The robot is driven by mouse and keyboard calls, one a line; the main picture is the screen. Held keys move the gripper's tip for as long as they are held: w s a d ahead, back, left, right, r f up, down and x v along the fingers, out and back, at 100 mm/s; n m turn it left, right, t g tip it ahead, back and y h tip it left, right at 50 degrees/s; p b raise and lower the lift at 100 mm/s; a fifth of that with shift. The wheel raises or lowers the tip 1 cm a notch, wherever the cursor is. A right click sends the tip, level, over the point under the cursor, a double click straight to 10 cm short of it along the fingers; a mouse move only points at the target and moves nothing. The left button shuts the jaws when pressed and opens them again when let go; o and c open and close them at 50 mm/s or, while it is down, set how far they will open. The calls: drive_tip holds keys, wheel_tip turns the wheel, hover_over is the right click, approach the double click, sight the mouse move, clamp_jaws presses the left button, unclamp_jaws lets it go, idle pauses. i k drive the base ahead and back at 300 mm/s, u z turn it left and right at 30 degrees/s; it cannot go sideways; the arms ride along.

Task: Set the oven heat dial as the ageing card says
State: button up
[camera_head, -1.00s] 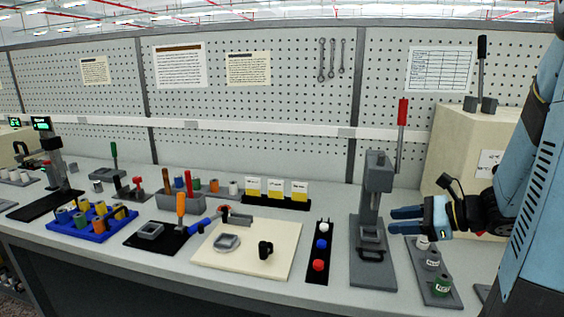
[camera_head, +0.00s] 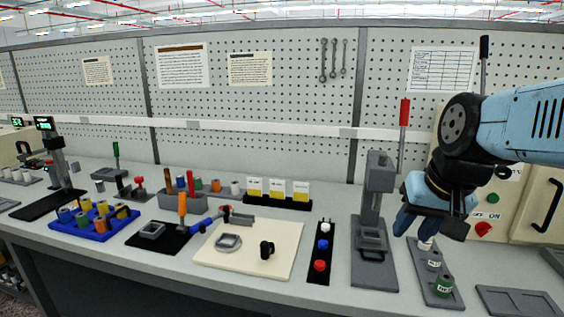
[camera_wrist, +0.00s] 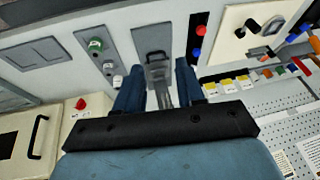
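The oven is a cream box at the right in the head view (camera_head: 520,225), with a black door handle (camera_head: 546,205). Its front has a red dial (camera_head: 484,229), which also shows in the wrist view (camera_wrist: 81,104). My gripper (camera_head: 416,228) points down left of the oven front, above the small pots. In the wrist view its blue fingers (camera_wrist: 159,88) are apart and nothing is held. Printed sheets (camera_head: 443,70) hang on the pegboard; I cannot tell which is the ageing card.
A grey lever press (camera_head: 375,220) with a red handle stands just left of my gripper. A tray of small pots (camera_head: 438,290) lies below it, and a flat grey tray (camera_head: 518,301) is at the front right. A cream board (camera_head: 245,262) lies further left.

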sight(502, 172)
drive_tip(key=u, duration=1.75)
drive_tip(key=i, duration=0.1)
drive_tip(key=z, duration=3.2)
